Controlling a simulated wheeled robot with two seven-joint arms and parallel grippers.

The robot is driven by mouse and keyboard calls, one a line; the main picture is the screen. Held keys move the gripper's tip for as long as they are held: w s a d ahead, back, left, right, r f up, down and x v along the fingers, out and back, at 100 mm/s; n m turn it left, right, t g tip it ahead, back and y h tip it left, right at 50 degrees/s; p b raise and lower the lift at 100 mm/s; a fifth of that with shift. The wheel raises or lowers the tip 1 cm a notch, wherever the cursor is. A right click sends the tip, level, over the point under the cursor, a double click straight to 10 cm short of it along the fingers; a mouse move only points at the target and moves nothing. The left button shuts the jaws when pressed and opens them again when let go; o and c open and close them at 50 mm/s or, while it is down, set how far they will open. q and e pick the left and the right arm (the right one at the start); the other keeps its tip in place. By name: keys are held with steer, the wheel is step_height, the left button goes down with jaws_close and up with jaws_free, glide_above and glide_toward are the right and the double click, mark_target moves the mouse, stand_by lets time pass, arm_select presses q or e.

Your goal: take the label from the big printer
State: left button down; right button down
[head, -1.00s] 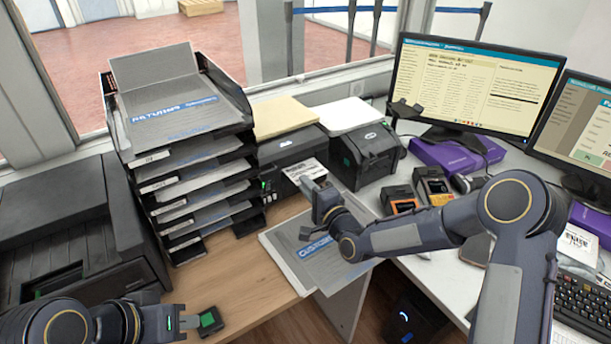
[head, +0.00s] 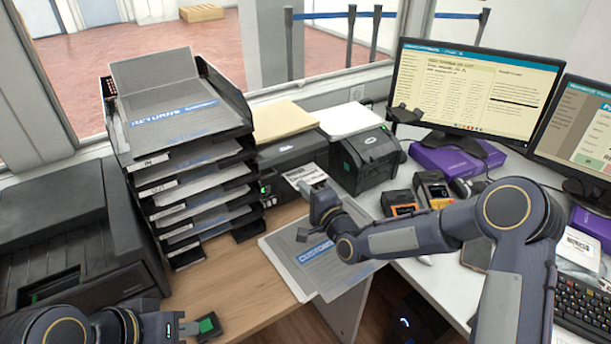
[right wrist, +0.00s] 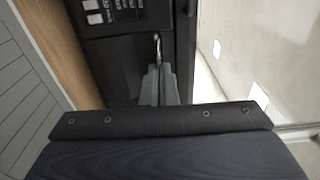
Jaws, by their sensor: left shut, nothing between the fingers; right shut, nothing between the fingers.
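My left gripper (head: 207,326) is shut and empty at the lower left, far from the label.
A stack of black paper trays (head: 195,180) stands left of the printer. A grey "customs" pad (head: 318,262) lies below my right gripper. Two handheld devices (head: 432,190) lie to the right, before a monitor (head: 475,90). Wooden desk (head: 225,275) is clear at front left.

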steer(key=s+d+r+p, duration=0.3)
steer(key=s+r+p, duration=0.1)
steer(key=r, duration=0.3)
steer(key=shift+p, duration=0.5)
stand_by(0.6)
